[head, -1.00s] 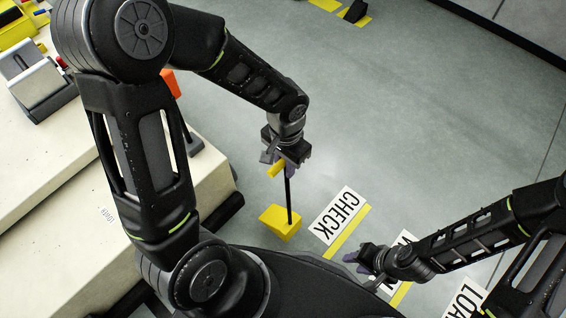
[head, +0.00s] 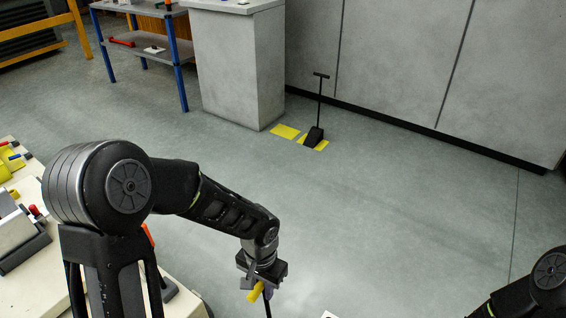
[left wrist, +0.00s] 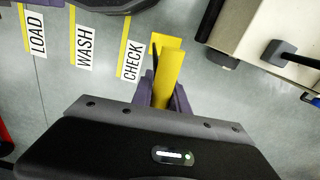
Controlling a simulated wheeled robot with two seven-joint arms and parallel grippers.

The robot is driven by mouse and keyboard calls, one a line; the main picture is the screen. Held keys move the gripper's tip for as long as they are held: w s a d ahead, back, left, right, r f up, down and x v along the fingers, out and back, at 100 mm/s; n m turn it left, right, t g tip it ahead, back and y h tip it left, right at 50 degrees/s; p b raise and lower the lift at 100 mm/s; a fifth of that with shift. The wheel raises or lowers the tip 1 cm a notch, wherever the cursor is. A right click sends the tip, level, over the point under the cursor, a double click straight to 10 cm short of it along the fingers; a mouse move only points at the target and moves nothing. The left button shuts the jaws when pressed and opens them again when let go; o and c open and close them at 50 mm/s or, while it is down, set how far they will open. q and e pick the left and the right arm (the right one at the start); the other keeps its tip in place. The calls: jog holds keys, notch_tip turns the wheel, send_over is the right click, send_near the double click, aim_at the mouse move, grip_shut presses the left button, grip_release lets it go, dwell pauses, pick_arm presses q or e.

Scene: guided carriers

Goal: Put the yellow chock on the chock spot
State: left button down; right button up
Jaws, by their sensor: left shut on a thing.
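My left gripper (head: 262,286) is shut on the yellow handle (head: 256,292) of the yellow chock. The handle's dark rod runs down out of the head view, and the chock body is cut off there. In the left wrist view the yellow handle (left wrist: 170,75) sits between the fingers, with yellow of the chock body (left wrist: 155,38) behind it. On the floor at the far wall, a bare yellow patch (head: 285,131) lies left of a black chock (head: 314,136) with an upright T-handle, which stands on another yellow patch (head: 322,146). My right gripper is out of view.
A grey cabinet (head: 237,65) and a blue-legged shelf (head: 150,45) stand behind the patches, near a grey wall (head: 400,60). Open floor lies between me and them. A pale bench is at lower left. CHECK (left wrist: 132,62), WASH (left wrist: 85,48) and LOAD (left wrist: 37,33) signs lie on the floor.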

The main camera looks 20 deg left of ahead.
pick_arm(q)
jog(key=w+r+n+p, duration=0.2)
jog(key=w+r+p, duration=0.5)
jog(key=r+p, duration=0.5)
jog(key=shift+w+a+p, duration=0.35)
jog(key=shift+a+p, duration=0.05)
jog(key=shift+p, duration=0.35)
jog(key=shift+r, duration=0.1)
